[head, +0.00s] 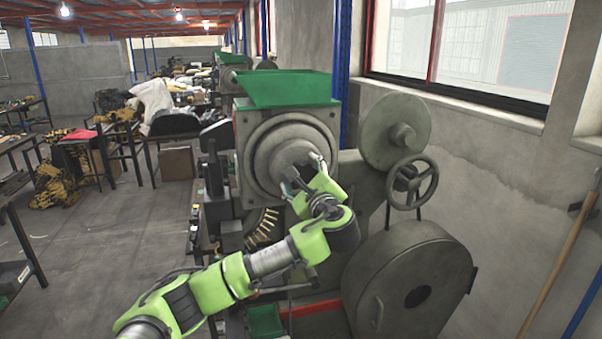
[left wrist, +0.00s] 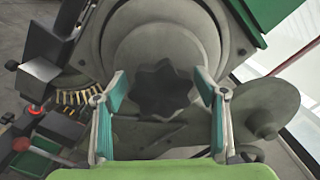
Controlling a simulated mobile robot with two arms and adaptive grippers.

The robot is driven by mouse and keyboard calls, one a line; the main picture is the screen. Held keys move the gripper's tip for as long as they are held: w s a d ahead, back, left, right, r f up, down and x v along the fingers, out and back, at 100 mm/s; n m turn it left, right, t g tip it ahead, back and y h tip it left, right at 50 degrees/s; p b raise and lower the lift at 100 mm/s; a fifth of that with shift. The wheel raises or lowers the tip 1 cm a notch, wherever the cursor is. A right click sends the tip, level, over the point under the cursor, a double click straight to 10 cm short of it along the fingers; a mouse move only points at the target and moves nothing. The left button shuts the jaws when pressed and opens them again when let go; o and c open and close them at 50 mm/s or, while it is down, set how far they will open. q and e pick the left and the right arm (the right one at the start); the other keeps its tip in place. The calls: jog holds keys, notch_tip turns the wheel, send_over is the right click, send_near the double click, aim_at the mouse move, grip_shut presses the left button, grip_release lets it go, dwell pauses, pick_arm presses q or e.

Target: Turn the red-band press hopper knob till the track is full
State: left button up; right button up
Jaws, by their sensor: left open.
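The press with the red band (head: 312,309) low on its body stands ahead, with a green hopper tray (head: 283,90) on top. Its round grey hopper housing (head: 262,140) faces me. The dark, lobed knob (left wrist: 165,88) sits at the housing's centre in the left wrist view. My left gripper (head: 303,177) is open in front of the knob; in the left wrist view its fingers (left wrist: 160,92) stand on either side of it, and I cannot tell whether they touch it. The track (head: 262,228) holds a row of brass rivets, also visible in the left wrist view (left wrist: 78,97). My right gripper is not in view.
A handwheel (head: 413,182) and a large flywheel cover (head: 408,283) are right of my left arm. A small green bin (head: 265,322) sits low in front. Cluttered tables (head: 90,140) stand to the left, with open floor between.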

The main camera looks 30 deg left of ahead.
pick_arm(q)
jog(key=c, duration=1.1)
jog(key=shift+c, duration=0.2)
jog(key=shift+f+n+b, duration=0.35)
jog(key=shift+n+b, duration=0.45)
jog(key=shift+b, duration=0.4)
jog(key=n+b, duration=0.4)
jog(key=b, duration=0.1)
jog(key=n+b, duration=0.2)
jog(key=n, duration=0.1)
jog(key=shift+f, duration=0.3)
jog(key=n+b, duration=0.3)
jog(key=shift+n+b, duration=0.95)
jog(key=shift+n, duration=0.45)
